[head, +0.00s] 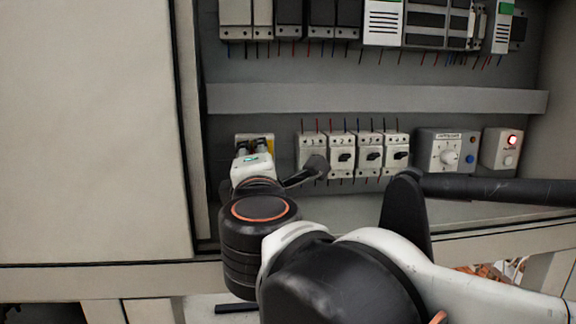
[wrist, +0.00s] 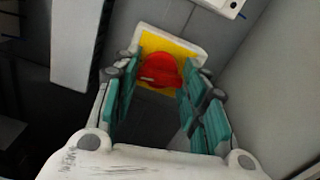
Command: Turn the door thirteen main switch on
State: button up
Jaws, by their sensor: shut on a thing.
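The main switch shows in the wrist view as a red rotary knob (wrist: 160,70) on a yellow plate (wrist: 165,43) with a pale rim. In the head view only the plate's edge (head: 271,142) shows, at the left of the breaker row; the knob is hidden behind my gripper. My gripper (head: 255,143) reaches the switch from the front. In the wrist view the teal-padded fingers of my gripper (wrist: 157,84) stand on both sides of the red knob and are shut on it. The knob's exact angle is hard to read.
A row of numbered breakers (head: 341,157) sits right of the switch. Beyond it are a grey box with a dial (head: 446,152) and a box with a lit red lamp (head: 503,148). A grey duct (head: 380,99) runs above. A cabinet door (head: 90,130) stands at the left.

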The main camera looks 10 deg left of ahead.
jog(key=shift+m, duration=0.9)
jog(key=o, duration=1.1)
jog(key=shift+c, duration=0.2)
jog(key=shift+s, duration=0.1)
jog(key=v, duration=1.1)
jog(key=shift+s, duration=0.4)
jog(key=shift+f, duration=0.1)
